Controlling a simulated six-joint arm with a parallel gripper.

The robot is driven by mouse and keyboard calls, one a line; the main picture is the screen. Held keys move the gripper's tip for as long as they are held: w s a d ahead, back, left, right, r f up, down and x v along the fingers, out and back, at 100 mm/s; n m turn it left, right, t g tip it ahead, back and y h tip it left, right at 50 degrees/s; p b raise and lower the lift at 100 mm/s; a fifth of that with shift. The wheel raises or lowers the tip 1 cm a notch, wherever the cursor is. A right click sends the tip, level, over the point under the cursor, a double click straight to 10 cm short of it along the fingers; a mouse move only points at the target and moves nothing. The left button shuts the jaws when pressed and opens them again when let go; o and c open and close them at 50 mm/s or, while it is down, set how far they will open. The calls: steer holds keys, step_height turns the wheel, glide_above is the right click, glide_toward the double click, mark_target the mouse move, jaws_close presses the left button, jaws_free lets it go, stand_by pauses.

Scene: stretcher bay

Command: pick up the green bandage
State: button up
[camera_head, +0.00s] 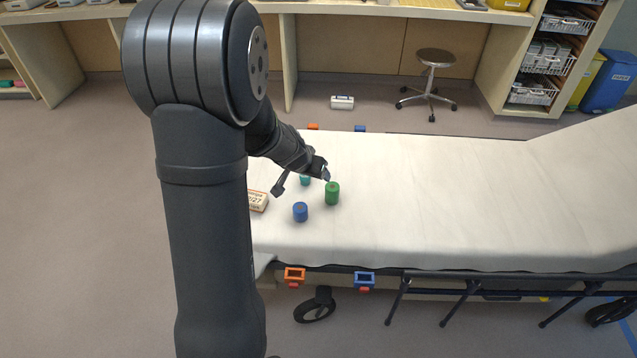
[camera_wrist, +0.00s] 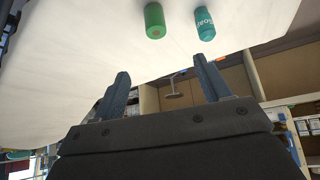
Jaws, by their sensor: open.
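The green bandage (camera_head: 332,194) is a short green roll standing on the white sheet of the stretcher (camera_head: 440,200). In the wrist view the green bandage (camera_wrist: 155,21) shows near the top, beyond my fingertips. My gripper (camera_head: 301,184) is open above the sheet, to the left of the green bandage and apart from it. The wrist view shows both fingers of my gripper (camera_wrist: 160,77) spread with nothing between them.
A blue roll (camera_head: 300,212) stands left of the green one. A teal roll (camera_head: 305,180) is close behind my gripper and also shows in the wrist view (camera_wrist: 204,24). The sheet to the right is clear.

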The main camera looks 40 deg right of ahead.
glide_toward(332, 187)
steer(key=shift+m, duration=0.3)
steer(key=x, duration=0.7)
steer(key=shift+s+a+f, duration=0.1)
steer(key=shift+a+f, duration=0.2)
steer(key=shift+f, duration=0.1)
steer(key=shift+x, duration=2.65)
steer(key=shift+s+a, duration=0.1)
steer(key=shift+a, duration=0.1)
steer(key=c, duration=1.1)
steer(key=shift+r, duration=0.1)
steer(key=shift+r, duration=0.85)
step_height(332, 187, up, 2)
steer(key=shift+r, duration=0.2)
steer(key=s+r, duration=0.2)
steer(key=s, duration=0.2)
steer(key=s+r, duration=0.2)
steer(key=s, duration=0.1)
steer(key=s+d+r, duration=0.1)
steer(key=s+r, duration=0.1)
steer(key=s, duration=0.2)
steer(key=shift+s+r, duration=0.3)
